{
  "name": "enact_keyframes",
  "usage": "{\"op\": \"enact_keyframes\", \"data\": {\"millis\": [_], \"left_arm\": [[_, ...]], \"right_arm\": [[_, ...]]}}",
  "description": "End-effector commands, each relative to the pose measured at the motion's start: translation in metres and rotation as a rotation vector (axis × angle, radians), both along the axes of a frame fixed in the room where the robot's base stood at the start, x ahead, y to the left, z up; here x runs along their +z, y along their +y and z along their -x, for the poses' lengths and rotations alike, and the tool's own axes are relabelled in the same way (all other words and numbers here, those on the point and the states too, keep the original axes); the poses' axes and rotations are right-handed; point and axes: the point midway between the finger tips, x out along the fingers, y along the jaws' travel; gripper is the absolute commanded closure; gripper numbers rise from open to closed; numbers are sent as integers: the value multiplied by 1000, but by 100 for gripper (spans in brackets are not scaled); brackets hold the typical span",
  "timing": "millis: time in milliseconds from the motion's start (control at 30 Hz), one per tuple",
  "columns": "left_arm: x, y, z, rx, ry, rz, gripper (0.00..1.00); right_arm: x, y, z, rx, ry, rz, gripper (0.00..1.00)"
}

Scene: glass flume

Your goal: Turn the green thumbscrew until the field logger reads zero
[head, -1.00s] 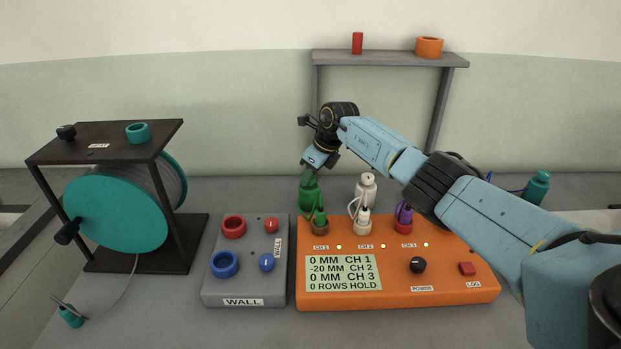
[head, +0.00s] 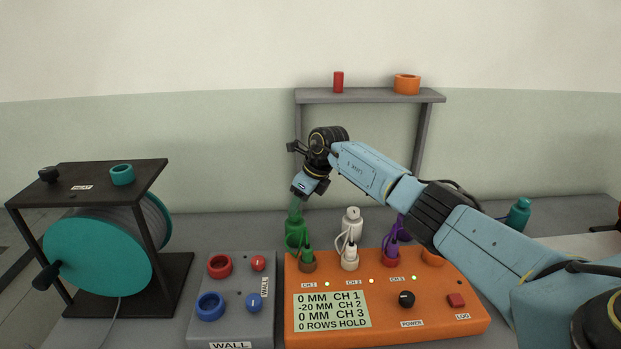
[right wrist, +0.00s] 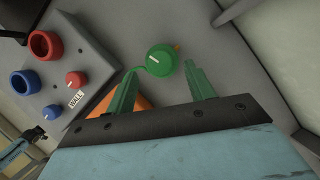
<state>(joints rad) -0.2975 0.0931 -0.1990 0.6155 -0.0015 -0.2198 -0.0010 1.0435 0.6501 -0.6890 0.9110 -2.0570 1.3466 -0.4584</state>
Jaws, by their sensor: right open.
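The orange field logger (head: 385,312) stands on the bench. Its display (head: 331,310) reads 0 MM CH 1, -20 MM CH 2, 0 MM CH 3 and 0 ROWS HOLD. The green thumbscrew (head: 296,238) is behind the logger's left end. In the right wrist view, its round top (right wrist: 162,61) bears a white mark. My right gripper (head: 296,207) points down over it. In the right wrist view, the open green fingers (right wrist: 158,68) lie to either side of the thumbscrew's near edge, with gaps visible.
White (head: 352,222) and purple (head: 400,228) fittings stand right of the thumbscrew, with cabled plugs before them. A grey WALL box (head: 233,325) sits left of the logger. A teal cable reel (head: 97,255) stands farther left, and a grey shelf (head: 370,96) behind.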

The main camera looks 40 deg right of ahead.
Motion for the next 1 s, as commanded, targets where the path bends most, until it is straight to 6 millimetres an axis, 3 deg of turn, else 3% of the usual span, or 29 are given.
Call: {"op": "enact_keyframes", "data": {"millis": [33, 200, 400, 600, 1000], "left_arm": [[3, -3, -1, 2, -1, 4, 64], [6, -12, -3, 6, -6, 16, 64], [7, -16, -3, 7, -7, 22, 64], [8, -15, -3, 6, -6, 19, 64], [8, -11, -1, 5, -2, 14, 64]], "right_arm": [[14, -4, 4, 1, -4, 4, 47], [50, -11, 18, 1, -3, 4, 47], [79, -16, 29, 0, -2, 2, 47], [91, -18, 33, -2, -1, 1, 47], [91, -18, 33, 0, 0, 1, 47]]}}
